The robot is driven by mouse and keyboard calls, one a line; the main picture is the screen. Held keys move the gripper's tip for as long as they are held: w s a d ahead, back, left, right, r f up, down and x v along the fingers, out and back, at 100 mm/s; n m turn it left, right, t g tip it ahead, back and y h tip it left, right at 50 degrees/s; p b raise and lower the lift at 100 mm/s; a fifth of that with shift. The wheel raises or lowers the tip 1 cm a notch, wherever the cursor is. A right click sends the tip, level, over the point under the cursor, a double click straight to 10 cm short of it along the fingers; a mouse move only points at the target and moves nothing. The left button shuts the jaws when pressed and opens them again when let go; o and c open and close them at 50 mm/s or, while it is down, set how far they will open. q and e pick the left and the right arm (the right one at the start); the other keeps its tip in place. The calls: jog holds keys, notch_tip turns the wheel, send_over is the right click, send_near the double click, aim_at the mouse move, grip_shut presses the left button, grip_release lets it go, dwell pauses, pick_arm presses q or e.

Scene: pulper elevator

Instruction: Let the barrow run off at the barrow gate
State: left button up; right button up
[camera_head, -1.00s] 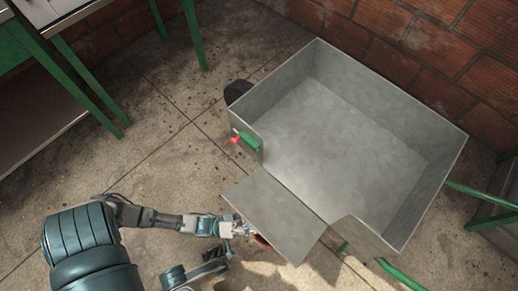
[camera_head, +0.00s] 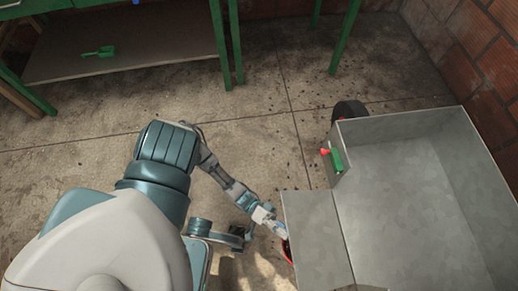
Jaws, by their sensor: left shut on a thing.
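The barrow (camera_head: 405,190) is a grey sheet-metal box at the right, its visible floor bare; its right and near parts run out of the picture. Its gate (camera_head: 315,235) is a flat grey panel folded outward on the left side. A green latch with a red tip (camera_head: 333,158) sits on the wall beside the gate opening. My left gripper (camera_head: 278,230) is at the gate's outer edge, shut on a red piece (camera_head: 288,251) there, mostly hidden by the fingers and panel. My right gripper is not in view.
A dark wheel (camera_head: 349,110) shows behind the barrow's far left corner. A green-legged table (camera_head: 150,55) with a low shelf stands at the far left, a green tool (camera_head: 99,52) on the shelf. Brick wall (camera_head: 470,60) closes the right. Concrete floor between table and barrow is clear.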

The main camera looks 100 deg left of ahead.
pick_arm(q)
jog(key=w+f+v, duration=0.1)
jog(key=v, duration=0.7)
jog(key=w+a+f+v, duration=0.1)
jog(key=v, duration=0.7)
jog(key=shift+f, duration=0.3)
dwell(0.4)
jog(key=shift+d, duration=0.1)
grip_shut()
